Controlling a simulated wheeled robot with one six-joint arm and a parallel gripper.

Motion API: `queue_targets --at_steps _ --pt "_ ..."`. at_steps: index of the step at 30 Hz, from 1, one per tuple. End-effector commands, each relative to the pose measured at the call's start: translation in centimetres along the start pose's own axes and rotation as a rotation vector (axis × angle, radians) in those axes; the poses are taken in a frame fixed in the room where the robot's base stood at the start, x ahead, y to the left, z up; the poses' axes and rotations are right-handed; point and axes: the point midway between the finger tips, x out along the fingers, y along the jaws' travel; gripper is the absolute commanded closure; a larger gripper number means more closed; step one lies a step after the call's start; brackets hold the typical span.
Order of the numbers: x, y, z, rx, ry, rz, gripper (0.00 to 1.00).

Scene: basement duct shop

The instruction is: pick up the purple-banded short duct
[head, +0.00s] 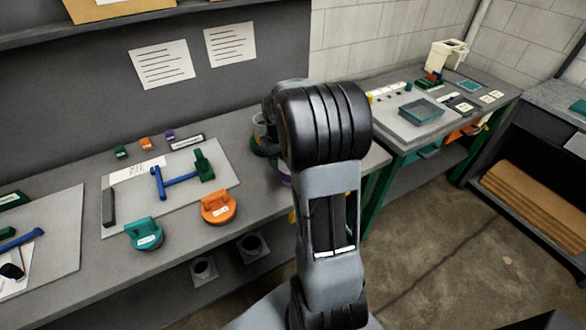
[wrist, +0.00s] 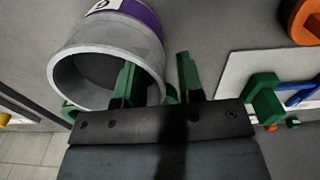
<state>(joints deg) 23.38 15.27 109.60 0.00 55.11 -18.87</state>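The purple-banded short duct (wrist: 88,62) is a grey open ring with a purple band and a white label, at the upper left of the wrist view. In the head view only a sliver of purple (head: 285,179) shows beside my arm, which hides the rest. My gripper (wrist: 156,62) has its two green fingers apart. The left finger overlaps the duct's open mouth and the right finger is outside its wall, with the wall between them. I cannot tell whether either finger touches it. My gripper is hidden behind my arm in the head view.
The grey bench (head: 255,215) holds a white board (head: 125,200) with blue and green tools. A teal lifter (head: 144,234) and an orange lifter (head: 218,207) stand near its front. A second bench (head: 408,125) stands right.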

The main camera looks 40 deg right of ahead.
Motion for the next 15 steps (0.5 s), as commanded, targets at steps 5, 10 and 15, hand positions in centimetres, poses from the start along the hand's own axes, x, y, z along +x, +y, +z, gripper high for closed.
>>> queue_targets --at_steps 5,10,15 --pt "-0.01 -0.01 0.00 0.000 0.000 0.000 0.69" --pt "-0.02 -0.01 0.00 0.000 0.000 0.000 0.86" --pt "-0.03 -0.01 0.00 0.000 0.000 0.000 1.00"
